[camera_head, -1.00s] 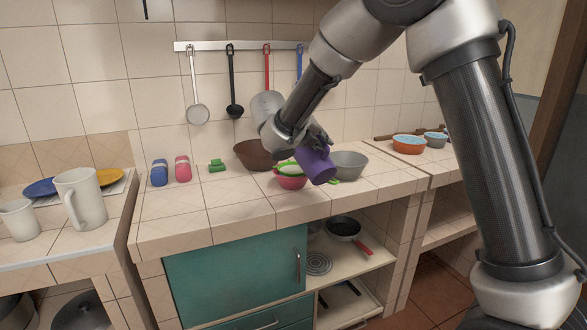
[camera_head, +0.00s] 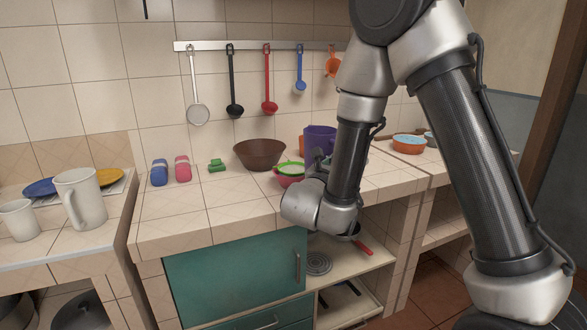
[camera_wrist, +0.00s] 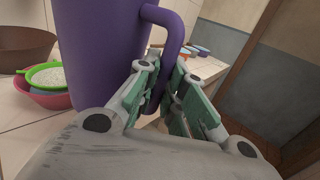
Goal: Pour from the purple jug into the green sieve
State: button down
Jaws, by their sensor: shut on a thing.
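The purple jug (camera_head: 319,137) is upright in the head view, to the right of the green sieve. It fills the upper left of the wrist view (camera_wrist: 95,50); its inside is hidden. My gripper (camera_wrist: 163,85) is shut on the jug's handle; in the head view my arm mostly hides it. The green sieve (camera_head: 283,164) rests on a pink bowl (camera_head: 289,182) on the counter. In the wrist view, the sieve (camera_wrist: 30,78) holds pale grains, left of the jug and apart from it.
A brown bowl (camera_head: 259,153) stands behind the sieve. A blue shaker (camera_head: 159,172), a pink shaker (camera_head: 182,168) and a small green object (camera_head: 217,165) stand to the left. An orange bowl (camera_head: 408,144) is at the right. Utensils hang from a wall rail (camera_head: 215,46). The counter's front left is clear.

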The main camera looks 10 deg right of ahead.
jog(key=shift+r, duration=2.45)
